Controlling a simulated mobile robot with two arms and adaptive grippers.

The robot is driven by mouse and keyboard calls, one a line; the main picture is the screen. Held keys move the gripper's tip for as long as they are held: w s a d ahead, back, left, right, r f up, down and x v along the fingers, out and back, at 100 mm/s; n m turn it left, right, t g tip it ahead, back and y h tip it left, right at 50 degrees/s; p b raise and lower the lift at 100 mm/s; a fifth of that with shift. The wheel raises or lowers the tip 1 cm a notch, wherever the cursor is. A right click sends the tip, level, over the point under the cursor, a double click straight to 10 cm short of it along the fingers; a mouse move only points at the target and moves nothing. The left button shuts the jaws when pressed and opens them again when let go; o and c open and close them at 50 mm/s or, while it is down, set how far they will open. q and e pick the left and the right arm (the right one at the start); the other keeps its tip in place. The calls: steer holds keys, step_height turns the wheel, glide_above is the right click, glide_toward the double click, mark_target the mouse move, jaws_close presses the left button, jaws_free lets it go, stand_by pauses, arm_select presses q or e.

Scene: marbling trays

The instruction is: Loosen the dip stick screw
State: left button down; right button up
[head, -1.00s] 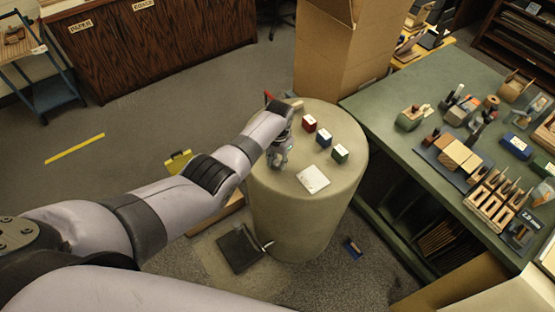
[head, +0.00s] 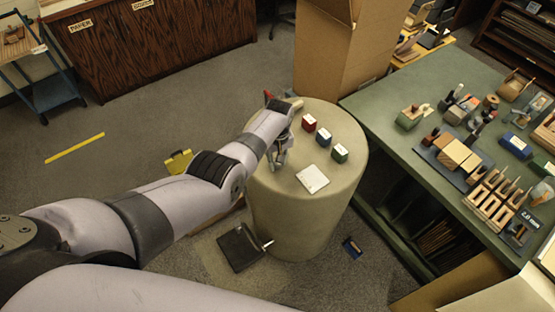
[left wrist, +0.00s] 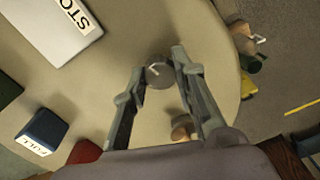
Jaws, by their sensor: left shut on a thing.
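My left gripper (head: 279,163) reaches down over the top of a beige drum-shaped stand (head: 300,225). In the left wrist view my left gripper (left wrist: 159,62) has its two fingers on either side of a small round grey knob (left wrist: 159,77), which looks like the dip stick screw, and it is shut on it. The knob is close to the stand's rim. In the head view the gripper hides the knob. My right gripper is not in view.
A green workbench (head: 390,105) with tools stands at right. A cardboard box (head: 340,50) stands behind. A dark tray (head: 238,252) lies on the floor.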

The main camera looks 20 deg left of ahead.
arm_select(q)
steer(key=n, duration=0.4)
steer(key=shift+w+r+n, duration=0.1)
steer(key=shift+n, duration=0.2)
steer(key=n, duration=0.3)
steer(key=shift+n, duration=0.4)
steer(key=n, duration=0.3)
steer(key=shift+n+b, duration=0.4)
steer(key=shift+n, duration=1.8)
steer(key=c, duration=1.3)
jaws_free()
